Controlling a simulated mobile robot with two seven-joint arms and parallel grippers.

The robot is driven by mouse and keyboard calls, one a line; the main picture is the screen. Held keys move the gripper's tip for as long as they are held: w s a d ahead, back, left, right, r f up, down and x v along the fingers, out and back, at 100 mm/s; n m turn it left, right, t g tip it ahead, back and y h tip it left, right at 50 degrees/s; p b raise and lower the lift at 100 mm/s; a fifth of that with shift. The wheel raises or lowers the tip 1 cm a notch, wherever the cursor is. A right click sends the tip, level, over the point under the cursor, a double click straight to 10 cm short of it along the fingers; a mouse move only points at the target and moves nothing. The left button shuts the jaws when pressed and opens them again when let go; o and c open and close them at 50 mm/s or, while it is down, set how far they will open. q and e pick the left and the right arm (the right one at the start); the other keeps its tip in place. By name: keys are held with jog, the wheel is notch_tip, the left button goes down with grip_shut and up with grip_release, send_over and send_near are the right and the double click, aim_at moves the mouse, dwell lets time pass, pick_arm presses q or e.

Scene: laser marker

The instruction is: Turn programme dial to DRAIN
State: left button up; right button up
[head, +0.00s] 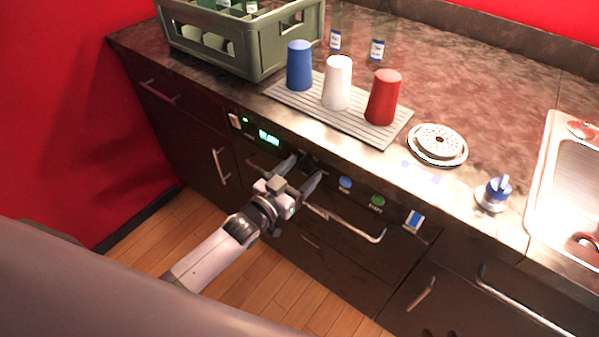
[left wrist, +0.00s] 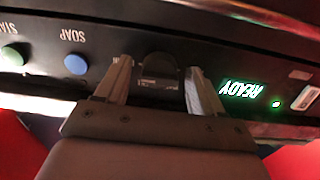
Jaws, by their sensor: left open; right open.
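The programme dial (left wrist: 160,68) is a dark round knob on the black front panel (head: 330,178). My left gripper (head: 306,166) is open in front of the panel, and in the left wrist view its two fingers (left wrist: 160,85) stand on either side of the dial. I cannot tell whether they touch it. The dial's pointer and the DRAIN label cannot be made out. The lit green display (head: 269,137) reads READY, upside down in the left wrist view (left wrist: 240,89). My right gripper is not in view.
A blue SOAP button (head: 345,183) and a green START button (head: 378,200) lie right of the dial. A bar handle (head: 350,228) runs below. Blue, white and red cups (head: 383,97) stand on a ribbed mat (head: 280,92) above. A green crate (head: 285,55) stands behind.

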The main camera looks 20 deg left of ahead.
pick_arm(q)
jog(key=v, duration=0.7)
jog(key=shift+s, duration=0.1)
dwell(0.5)
jog(key=s+a+f+n+g+y, duration=0.1)
jog(key=s+f+g+y, duration=0.1)
jog(key=s, duration=0.7)
jog(key=s+a+f+g+y, duration=0.1)
jog(key=s+f+g, duration=0.3)
jog(key=s, duration=0.5)
notch_tip(320, 180, down, 3)
jog(key=shift+a+r+n+g+y, duration=0.2)
jog(key=shift+n+g+y, duration=0.1)
jog(key=shift+n+y, duration=0.15)
